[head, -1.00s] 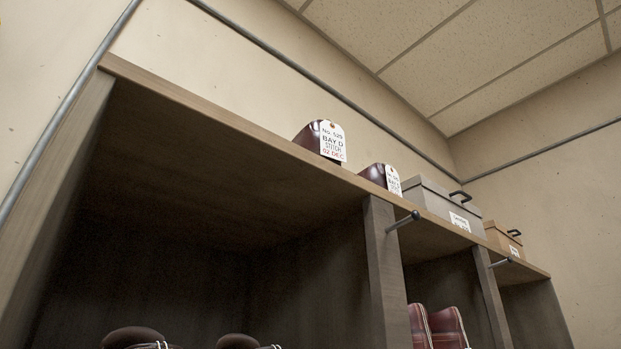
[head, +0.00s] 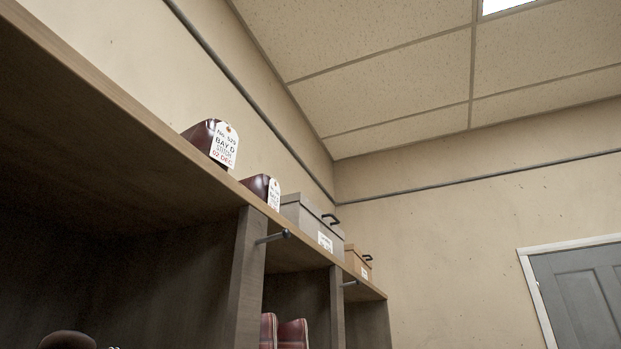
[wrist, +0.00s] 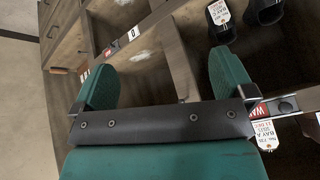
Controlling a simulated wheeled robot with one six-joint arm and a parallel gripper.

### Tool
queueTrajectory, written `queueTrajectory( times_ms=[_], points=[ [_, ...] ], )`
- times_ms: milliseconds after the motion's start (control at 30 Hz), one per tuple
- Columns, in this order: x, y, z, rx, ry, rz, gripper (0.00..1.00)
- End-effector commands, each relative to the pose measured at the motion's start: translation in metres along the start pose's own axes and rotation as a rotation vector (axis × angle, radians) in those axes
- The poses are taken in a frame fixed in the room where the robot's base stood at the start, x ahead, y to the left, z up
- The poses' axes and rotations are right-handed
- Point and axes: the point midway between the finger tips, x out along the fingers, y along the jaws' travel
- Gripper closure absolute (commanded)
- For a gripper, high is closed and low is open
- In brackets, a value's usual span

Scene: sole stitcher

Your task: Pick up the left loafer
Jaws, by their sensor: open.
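Two dark burgundy shoes, which look like loafers, stand on the top board of the shelf unit in the head view. The left one (head: 199,134) has a white tag reading BAY D. The right one (head: 258,186) is farther along and also tagged. Only their ends show above the edge. My gripper (wrist: 164,78) is open and empty, its green fingers wide apart in the wrist view. My gripper is outside the head view.
A grey box (head: 312,218) and a tan box (head: 357,261) stand farther along the top board. Red-brown footwear (head: 292,333) and a dark brown shoe (head: 66,341) sit in bays below. A peg (head: 272,237) juts from a divider. A grey door (head: 583,295) is at right.

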Motion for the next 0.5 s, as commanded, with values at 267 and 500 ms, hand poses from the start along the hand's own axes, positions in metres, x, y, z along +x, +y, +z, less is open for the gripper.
queueTrajectory(
  times_ms=[267,500],
  points=[
    [-0.143,-0.067,-0.181,-0.173,0.472,0.003,0.00],
    [-0.282,-0.139,-0.256,-0.261,0.828,-0.069,0.00]
  ],
)
